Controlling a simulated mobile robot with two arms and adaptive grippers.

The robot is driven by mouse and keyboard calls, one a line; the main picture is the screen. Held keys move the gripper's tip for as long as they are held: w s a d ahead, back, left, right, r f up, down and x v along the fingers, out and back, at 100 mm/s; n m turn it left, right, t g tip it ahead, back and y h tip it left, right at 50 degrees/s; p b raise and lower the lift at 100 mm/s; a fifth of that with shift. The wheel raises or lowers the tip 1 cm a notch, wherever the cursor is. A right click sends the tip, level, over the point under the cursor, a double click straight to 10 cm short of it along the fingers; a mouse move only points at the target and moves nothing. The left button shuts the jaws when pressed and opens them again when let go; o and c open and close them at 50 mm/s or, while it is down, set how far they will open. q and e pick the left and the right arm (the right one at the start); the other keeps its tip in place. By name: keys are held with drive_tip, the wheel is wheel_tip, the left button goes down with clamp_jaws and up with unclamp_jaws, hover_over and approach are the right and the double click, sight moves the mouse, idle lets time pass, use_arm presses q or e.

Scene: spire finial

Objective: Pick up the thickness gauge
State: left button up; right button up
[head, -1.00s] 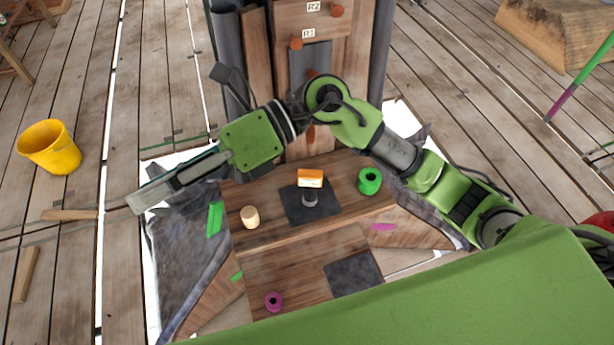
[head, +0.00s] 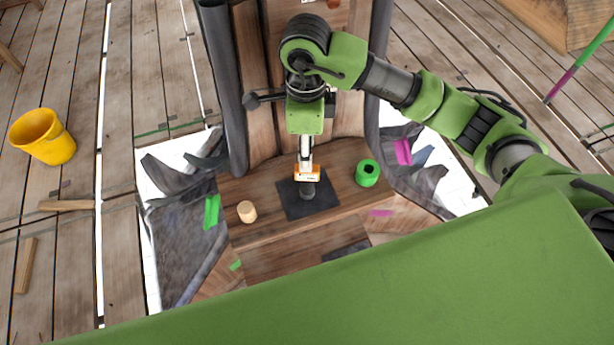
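A small orange block with a pale face (head: 308,178), which looks like the thickness gauge, sits on top of a short dark cylindrical stand (head: 307,193). The stand is on a dark square mat (head: 290,206) on the wooden bench. My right gripper (head: 305,168) points down right at the orange block and overlaps its upper edge in the head view. I cannot tell whether the fingers touch it, or whether they are open or shut. My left gripper is not in view.
A pale wooden peg (head: 246,211) stands left of the mat, and a green ring-shaped part (head: 367,173) right of it. A wooden spire (head: 343,110) rises behind the bench. A yellow bucket (head: 42,136) stands on the planks at left.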

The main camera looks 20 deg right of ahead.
sight(307, 182)
drive_tip(key=shift+f, duration=0.95)
drive_tip(key=shift+s+f+p, duration=0.1)
drive_tip(key=shift+f+p, duration=0.45)
drive_tip(key=shift+p, duration=0.05)
wheel_tip(307, 182, down, 4)
drive_tip(key=shift+r+p, duration=0.25)
drive_tip(key=shift+p, duration=0.65)
drive_tip(key=shift+f, duration=0.45)
clamp_jaws()
